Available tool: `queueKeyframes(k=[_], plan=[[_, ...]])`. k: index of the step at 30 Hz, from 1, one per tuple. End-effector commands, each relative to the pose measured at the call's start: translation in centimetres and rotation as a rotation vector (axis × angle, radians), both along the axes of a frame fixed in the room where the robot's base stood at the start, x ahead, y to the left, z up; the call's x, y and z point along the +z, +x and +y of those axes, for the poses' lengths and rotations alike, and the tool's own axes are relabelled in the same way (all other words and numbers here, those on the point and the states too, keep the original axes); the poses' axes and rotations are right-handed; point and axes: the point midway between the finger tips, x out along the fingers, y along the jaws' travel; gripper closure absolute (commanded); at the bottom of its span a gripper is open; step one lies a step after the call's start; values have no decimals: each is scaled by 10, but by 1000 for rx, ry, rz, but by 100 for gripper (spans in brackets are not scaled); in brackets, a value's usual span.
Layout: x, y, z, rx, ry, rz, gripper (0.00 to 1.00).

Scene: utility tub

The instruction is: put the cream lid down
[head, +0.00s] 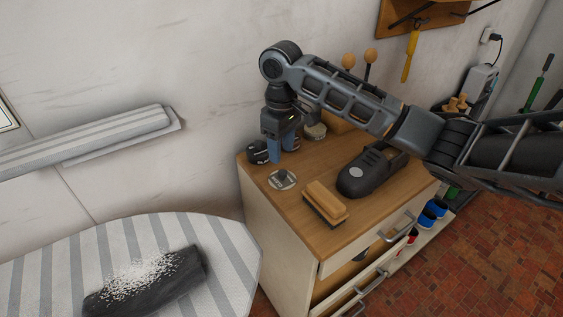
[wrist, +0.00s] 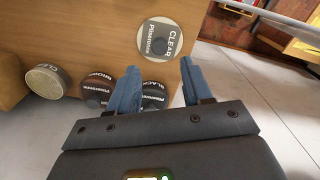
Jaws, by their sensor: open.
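The gripper also shows in the wrist view (wrist: 158,66). A round tin (wrist: 47,81) with a pale, grainy top and no lid on it stands at the left there.
A brown-labelled tin (wrist: 97,88) and a black-labelled tin (wrist: 153,90) stand close to my fingers. A wooden brush (head: 326,204) and a dark shoe (head: 372,170) lie right of the lid. A striped ironing board (head: 215,250) stands at the front left.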

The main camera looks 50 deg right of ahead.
Motion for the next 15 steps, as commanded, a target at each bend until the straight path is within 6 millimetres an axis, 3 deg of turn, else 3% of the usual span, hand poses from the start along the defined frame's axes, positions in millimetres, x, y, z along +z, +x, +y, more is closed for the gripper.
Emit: queueKeyframes(k=[6,15], plan=[[37,0,1,2,1,-1,50],[52,0,0,0,0,0,50]])
